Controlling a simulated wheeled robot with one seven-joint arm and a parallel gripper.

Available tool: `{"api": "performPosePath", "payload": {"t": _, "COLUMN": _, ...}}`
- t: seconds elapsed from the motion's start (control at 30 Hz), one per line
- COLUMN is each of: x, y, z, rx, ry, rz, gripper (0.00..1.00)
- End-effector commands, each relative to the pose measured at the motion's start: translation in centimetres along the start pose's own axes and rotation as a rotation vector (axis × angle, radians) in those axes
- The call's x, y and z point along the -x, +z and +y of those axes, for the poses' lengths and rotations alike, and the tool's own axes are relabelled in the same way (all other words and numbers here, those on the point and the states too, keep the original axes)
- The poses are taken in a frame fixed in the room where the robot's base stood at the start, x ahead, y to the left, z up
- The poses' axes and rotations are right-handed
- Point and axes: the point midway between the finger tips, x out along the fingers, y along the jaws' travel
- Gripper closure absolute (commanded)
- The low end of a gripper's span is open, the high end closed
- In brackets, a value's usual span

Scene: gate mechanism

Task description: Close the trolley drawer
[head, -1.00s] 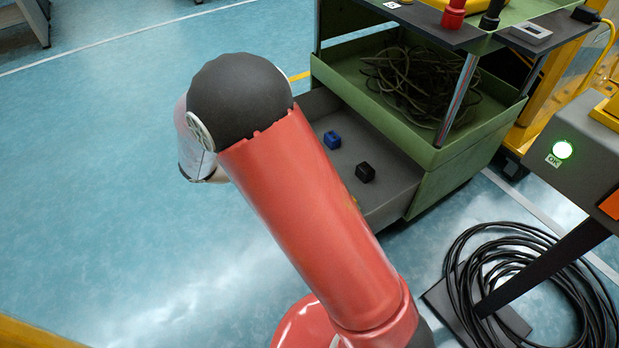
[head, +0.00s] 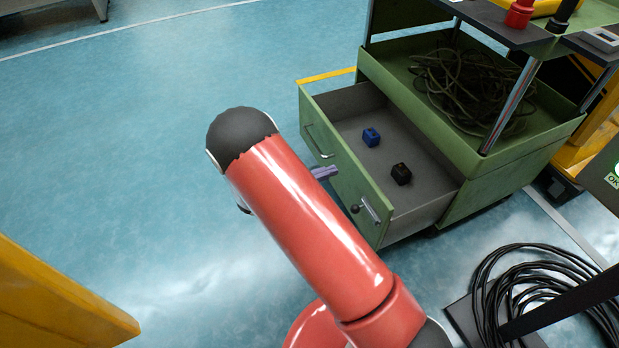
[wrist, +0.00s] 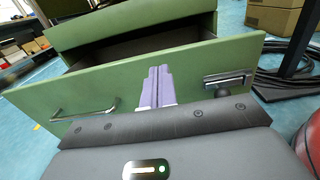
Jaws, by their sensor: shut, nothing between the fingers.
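The green trolley (head: 520,150) stands at the right in the head view with its drawer (head: 420,200) pulled out to the left. The drawer front shows two metal handles and a round dark knob; a blue block (head: 371,137) and a black block (head: 401,174) lie inside. In the wrist view the drawer front (wrist: 190,75) spans the picture. My gripper (wrist: 158,72) has its purple fingers together and empty, in front of the drawer face between the handles. In the head view the fingertips (head: 325,172) show close to the front; I cannot tell whether they touch it.
A coil of black cable (head: 540,290) lies on the floor at the lower right, by a dark stand. A yellow structure (head: 60,300) is at the lower left. Coiled cable (head: 470,90) fills the shelf above the drawer. The blue floor left of the drawer is clear.

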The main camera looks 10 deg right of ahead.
Motion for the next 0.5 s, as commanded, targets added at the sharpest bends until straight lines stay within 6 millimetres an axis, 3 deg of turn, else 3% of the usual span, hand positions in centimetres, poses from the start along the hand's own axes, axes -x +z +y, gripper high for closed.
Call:
{"api": "performPosePath", "payload": {"t": 0.2, "x": -3.8, "y": 0.0, "z": -0.1, "rx": 0.0, "ry": -0.003, "rz": 0.0, "gripper": 1.0}}
{"api": "performPosePath", "payload": {"t": 0.5, "x": -5.3, "y": 0.0, "z": 0.0, "rx": -0.001, "ry": 0.0, "rz": 0.001, "gripper": 1.0}}
